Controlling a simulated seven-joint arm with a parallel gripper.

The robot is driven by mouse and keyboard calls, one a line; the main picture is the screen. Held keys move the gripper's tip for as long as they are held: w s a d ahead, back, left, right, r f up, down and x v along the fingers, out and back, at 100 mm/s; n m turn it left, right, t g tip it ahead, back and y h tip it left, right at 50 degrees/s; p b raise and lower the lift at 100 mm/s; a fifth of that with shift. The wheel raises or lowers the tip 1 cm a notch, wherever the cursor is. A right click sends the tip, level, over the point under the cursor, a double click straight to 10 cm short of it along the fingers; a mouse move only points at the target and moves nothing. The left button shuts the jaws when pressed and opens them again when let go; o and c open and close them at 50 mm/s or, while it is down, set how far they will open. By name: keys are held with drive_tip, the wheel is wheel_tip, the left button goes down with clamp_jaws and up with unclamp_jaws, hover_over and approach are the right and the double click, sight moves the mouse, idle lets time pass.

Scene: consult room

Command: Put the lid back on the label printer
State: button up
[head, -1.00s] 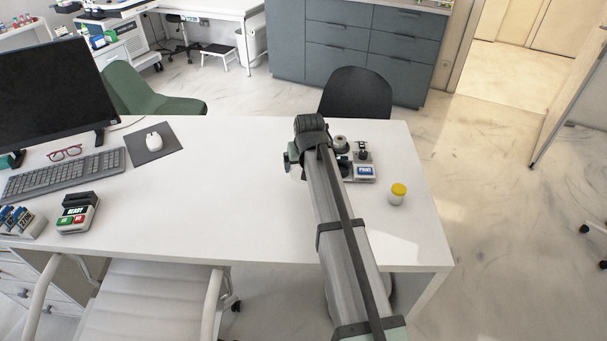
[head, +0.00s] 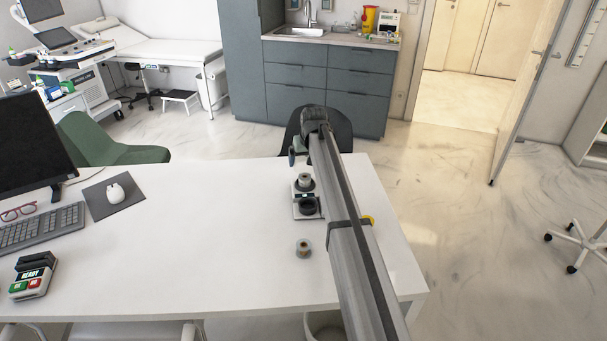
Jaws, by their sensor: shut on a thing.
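My arm reaches over the desk from the lower right. My gripper (head: 297,154) is at its far end, above the desk's back edge. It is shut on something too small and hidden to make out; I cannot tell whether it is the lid. What looks like the label printer (head: 296,212) stands below and nearer than the gripper, with a grey cylinder (head: 304,182) and a dark round part (head: 309,206) on it. My arm hides its right side. No separate lid can be made out on the desk.
A small roll (head: 303,248) lies on the white desk (head: 200,235). A yellow-capped jar (head: 369,219) is mostly behind my arm. The desk's middle is clear. A dark chair (head: 343,137) stands behind.

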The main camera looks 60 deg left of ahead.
drive_tip(key=shift+w+a, duration=0.1)
drive_tip(key=shift+a, duration=0.5)
drive_tip(key=shift+d+n, duration=0.15)
drive_tip(key=shift+n, duration=0.45)
drive_tip(key=shift+f, duration=0.15)
drive_tip(key=shift+f, duration=3)
drive_tip(key=shift+f, duration=0.2)
drive_tip(key=o, duration=0.7)
drive_tip(key=shift+c, duration=0.2)
drive_tip(key=shift+r, duration=0.1)
